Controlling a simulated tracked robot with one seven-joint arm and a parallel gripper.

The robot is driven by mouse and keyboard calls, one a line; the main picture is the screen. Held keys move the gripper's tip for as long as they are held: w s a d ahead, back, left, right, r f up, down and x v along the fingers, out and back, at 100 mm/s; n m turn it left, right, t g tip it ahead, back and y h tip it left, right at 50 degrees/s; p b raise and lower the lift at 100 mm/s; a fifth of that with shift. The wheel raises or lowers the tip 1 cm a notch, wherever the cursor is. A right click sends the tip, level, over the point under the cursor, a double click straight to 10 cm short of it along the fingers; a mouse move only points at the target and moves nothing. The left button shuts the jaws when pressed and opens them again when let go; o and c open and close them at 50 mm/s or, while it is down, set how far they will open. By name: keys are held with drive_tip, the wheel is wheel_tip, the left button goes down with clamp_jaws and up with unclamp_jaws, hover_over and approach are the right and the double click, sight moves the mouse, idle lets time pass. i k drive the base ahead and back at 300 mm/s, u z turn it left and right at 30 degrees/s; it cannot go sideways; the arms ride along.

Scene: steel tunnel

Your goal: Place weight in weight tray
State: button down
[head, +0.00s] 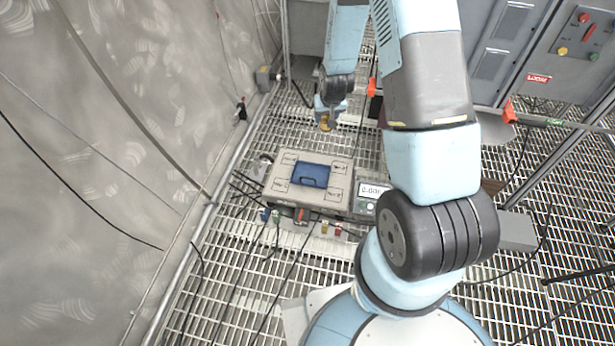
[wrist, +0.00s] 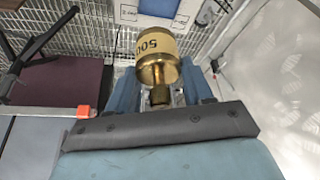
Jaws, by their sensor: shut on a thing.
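A brass weight (wrist: 158,58) with a cream label reading "500" in part is held in my gripper (wrist: 160,98) in the wrist view. The fingers are shut on its narrow knob end, and its wide body points away from the gripper. In the head view the small gold weight (head: 326,122) shows at the tip of my gripper (head: 328,110), above the grating. The blue weight tray (head: 311,174) sits on top of a beige box with printed labels. It is nearer the robot than the gripper and empty. Part of the tray also shows in the wrist view (wrist: 160,7).
The beige box (head: 285,183) stands on the grated floor beside a digital display (head: 370,190). Cables run across the grating around it. A pale wall (head: 110,150) is on the left, and grey control cabinets (head: 570,50) stand at the back right.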

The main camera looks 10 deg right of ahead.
sight(310, 176)
drive_tip(key=u, duration=0.05)
drive_tip(key=i, duration=0.85)
drive_tip(key=z, duration=0.15)
